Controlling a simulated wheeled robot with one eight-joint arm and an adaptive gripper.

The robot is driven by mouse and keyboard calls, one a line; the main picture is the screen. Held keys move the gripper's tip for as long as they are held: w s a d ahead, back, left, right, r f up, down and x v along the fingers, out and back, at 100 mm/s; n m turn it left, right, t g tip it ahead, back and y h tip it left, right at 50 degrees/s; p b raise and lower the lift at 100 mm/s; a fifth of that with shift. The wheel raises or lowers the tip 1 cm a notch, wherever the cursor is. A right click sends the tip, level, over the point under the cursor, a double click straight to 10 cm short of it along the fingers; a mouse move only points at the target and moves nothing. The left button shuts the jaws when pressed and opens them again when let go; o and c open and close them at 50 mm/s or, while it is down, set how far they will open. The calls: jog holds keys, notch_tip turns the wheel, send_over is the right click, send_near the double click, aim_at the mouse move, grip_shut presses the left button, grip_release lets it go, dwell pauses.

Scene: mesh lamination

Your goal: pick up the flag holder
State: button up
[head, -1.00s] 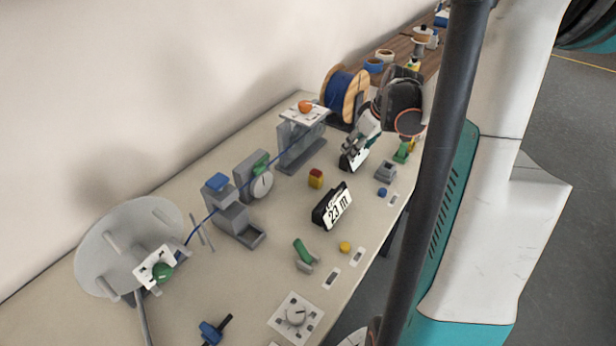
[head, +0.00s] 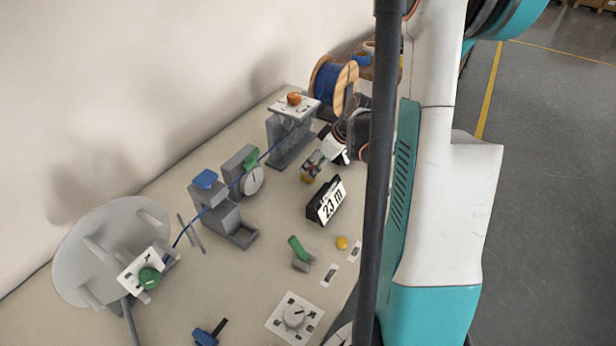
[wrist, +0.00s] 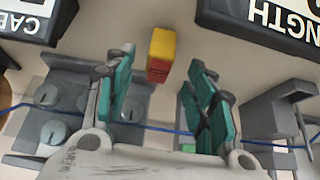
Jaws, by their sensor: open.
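A small block, yellow above and red below (wrist: 161,48), shows in the wrist view just beyond and between my fingertips; I take it to be the flag holder, but no flag or label confirms this. My gripper (wrist: 162,66) is open, with its green-padded fingers on either side of the line to the block and not closed on it. In the head view my gripper (head: 316,163) is above the bench at the block, partly covering it, so contact cannot be told there.
A black length display reading 23 m (head: 327,202) stands close in front of the block. A blue cable (wrist: 155,127) runs along the bench past a dial meter (head: 252,181). The blue spool (head: 330,84) stands behind. Bare bench lies left of the display.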

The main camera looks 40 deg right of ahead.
jog(key=b+x, duration=0.2)
jog(key=x, duration=0.3)
jog(key=shift+w+f, duration=0.1)
jog(key=shift+w, duration=0.05)
jog(key=shift+c, duration=0.2)
jog(key=c, duration=1.1)
